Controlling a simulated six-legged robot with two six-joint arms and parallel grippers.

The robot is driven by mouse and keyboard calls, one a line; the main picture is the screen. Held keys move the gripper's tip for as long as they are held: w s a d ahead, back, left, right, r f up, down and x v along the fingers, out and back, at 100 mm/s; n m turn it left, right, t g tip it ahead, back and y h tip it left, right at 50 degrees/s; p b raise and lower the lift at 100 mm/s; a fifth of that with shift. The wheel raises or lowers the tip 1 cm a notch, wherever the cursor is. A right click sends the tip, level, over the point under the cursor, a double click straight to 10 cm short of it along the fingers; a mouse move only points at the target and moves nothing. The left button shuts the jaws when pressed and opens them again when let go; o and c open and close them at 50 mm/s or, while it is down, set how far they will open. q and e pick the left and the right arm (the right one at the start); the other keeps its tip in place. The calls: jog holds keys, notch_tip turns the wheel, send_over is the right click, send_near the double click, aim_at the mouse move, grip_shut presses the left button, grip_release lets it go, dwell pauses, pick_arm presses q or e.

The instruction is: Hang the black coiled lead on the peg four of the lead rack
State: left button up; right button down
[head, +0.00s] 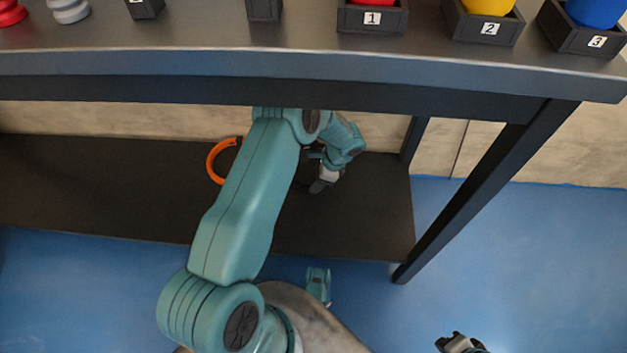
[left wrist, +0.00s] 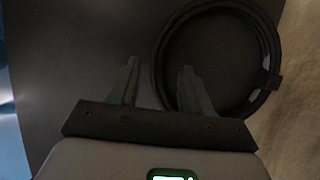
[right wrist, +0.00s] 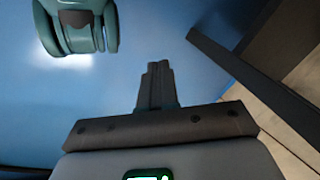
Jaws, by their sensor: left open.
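The black coiled lead shows in the left wrist view (left wrist: 270,48) as a ring lying on the dark lower shelf (head: 90,185), with a small clip on its right side. My left gripper (head: 322,184) is under the tabletop, above the shelf. In the left wrist view its fingers (left wrist: 159,86) are open, and the right finger overlaps the near left part of the ring. Nothing shows clamped between them. The lead rack and peg four are not in view.
An orange ring (head: 214,160) lies on the shelf, partly behind my left arm. The tabletop edge (head: 300,75) overhangs the shelf. Numbered boxes (head: 372,18) stand on top. A dark table leg (head: 485,190) is at the right. Blue floor (head: 540,270) is open beyond it.

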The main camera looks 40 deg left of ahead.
pick_arm(q)
jog(key=p+v, duration=0.4)
jog(key=v, duration=0.9)
jog(key=shift+w+r, duration=0.25)
jog(key=shift+w, duration=0.1)
pick_arm(e)
jog(key=s+r+g, duration=0.1)
jog(key=s+r, duration=0.3)
jog(key=r, duration=0.1)
jog(key=shift+a+r+g, duration=0.3)
jog(key=shift+a+r, duration=0.1)
jog(key=shift+a, duration=0.05)
pick_arm(q)
jog(key=shift+d, duration=0.1)
